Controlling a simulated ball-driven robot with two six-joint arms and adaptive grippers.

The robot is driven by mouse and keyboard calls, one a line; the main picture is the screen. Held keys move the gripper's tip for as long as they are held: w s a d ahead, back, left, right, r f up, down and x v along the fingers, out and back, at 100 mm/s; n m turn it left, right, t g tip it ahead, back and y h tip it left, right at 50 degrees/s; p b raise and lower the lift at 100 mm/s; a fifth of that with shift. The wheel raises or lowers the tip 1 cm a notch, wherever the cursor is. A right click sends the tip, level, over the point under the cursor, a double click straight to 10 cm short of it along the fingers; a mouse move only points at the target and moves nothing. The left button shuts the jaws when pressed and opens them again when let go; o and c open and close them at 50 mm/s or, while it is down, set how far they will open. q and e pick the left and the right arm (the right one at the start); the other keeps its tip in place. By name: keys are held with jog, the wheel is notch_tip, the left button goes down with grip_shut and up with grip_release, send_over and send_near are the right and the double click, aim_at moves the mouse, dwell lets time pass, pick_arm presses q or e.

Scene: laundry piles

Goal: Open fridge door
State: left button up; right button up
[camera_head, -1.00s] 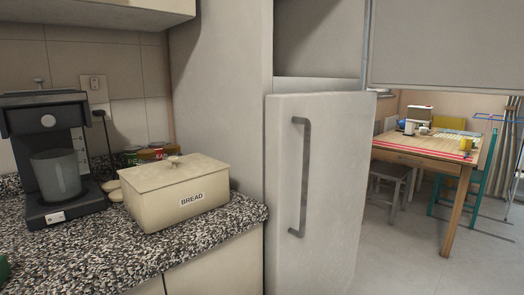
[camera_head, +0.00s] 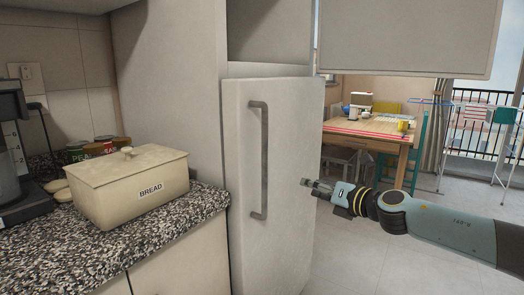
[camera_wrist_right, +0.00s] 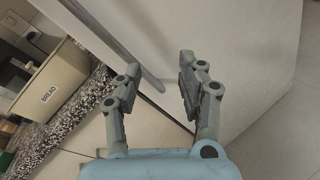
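The fridge door (camera_head: 285,185) is a pale grey panel, shut or nearly so; I cannot tell which. Its long grey vertical handle (camera_head: 264,160) runs along the door's left side. My right gripper (camera_head: 308,183) comes in from the right, in front of the door and to the right of the handle. In the right wrist view its two fingers (camera_wrist_right: 157,78) are apart with nothing between them. The handle (camera_wrist_right: 140,75) shows there beside and beyond the left finger, and the door (camera_wrist_right: 225,50) fills the area behind. My left gripper is not in view.
A speckled counter (camera_head: 110,240) with a cream bread box (camera_head: 125,190) stands left of the fridge. An upper cabinet door (camera_head: 410,35) hangs at the upper right. A wooden table (camera_head: 365,132) stands behind.

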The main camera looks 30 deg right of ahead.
aim_at(267, 135)
jog(key=w+a+r+n+t+y, duration=0.1)
jog(key=a+r+n+y, duration=0.1)
jog(key=a+r+n, duration=0.3)
jog(key=w+r+n+y, duration=0.1)
jog(key=r+n, duration=0.3)
jog(key=r, duration=0.3)
jog(key=w, duration=0.3)
jog(key=w+a, duration=0.1)
jog(key=w, duration=0.2)
jog(key=w+b, duration=0.1)
jog(key=w, duration=0.2)
jog(key=shift+a, duration=0.4)
jog(key=shift+w+a, duration=0.15)
jog(key=shift+w, duration=0.55)
grip_shut()
